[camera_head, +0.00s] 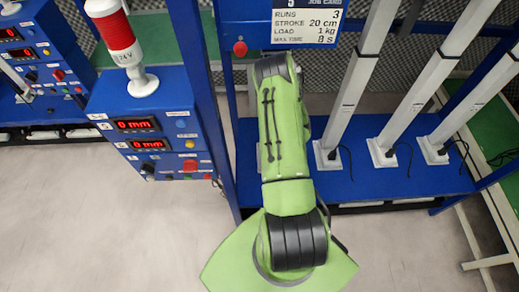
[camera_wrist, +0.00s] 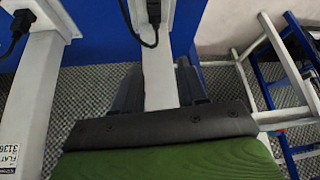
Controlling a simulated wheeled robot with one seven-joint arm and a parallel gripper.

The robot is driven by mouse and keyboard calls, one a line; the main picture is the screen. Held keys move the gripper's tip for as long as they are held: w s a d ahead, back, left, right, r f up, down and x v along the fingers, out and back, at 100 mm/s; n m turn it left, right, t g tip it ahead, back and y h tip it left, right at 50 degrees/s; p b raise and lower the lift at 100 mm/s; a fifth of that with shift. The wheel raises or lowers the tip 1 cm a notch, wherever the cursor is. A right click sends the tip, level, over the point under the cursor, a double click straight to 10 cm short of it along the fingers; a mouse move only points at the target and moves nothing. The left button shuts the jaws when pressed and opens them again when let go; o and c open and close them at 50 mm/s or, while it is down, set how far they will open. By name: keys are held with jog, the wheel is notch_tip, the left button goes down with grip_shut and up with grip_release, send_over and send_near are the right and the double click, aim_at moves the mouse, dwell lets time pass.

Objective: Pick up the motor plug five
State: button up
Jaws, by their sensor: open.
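Two black motor plugs with cables show in the wrist view. One plug (camera_wrist: 153,12) is at the top middle, at the base of a white column, and another plug (camera_wrist: 21,21) is at the upper left. I cannot read a number on either. My gripper (camera_wrist: 158,86) is open, with its dark fingers on either side of the middle white column in the picture; I cannot tell the depth between them. No plug is between the fingers. In the head view my green arm hides the gripper, and black cables (camera_head: 391,150) lie by the column bases.
A blue control box (camera_head: 150,110) with red displays and a red-white beacon (camera_head: 118,38) stands at left. A job card (camera_head: 308,22) hangs above. A pale frame (camera_wrist: 275,65) is at right. Open floor lies at lower left.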

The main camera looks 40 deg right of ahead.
jog(key=b+x, duration=0.1)
jog(key=x, duration=0.4)
jog(key=b+x, duration=0.2)
jog(key=x, duration=0.3)
jog(key=b+x, duration=0.2)
jog(key=x, duration=0.4)
jog(key=shift+s+d, duration=0.2)
jog(key=shift+s, duration=0.05)
grip_shut()
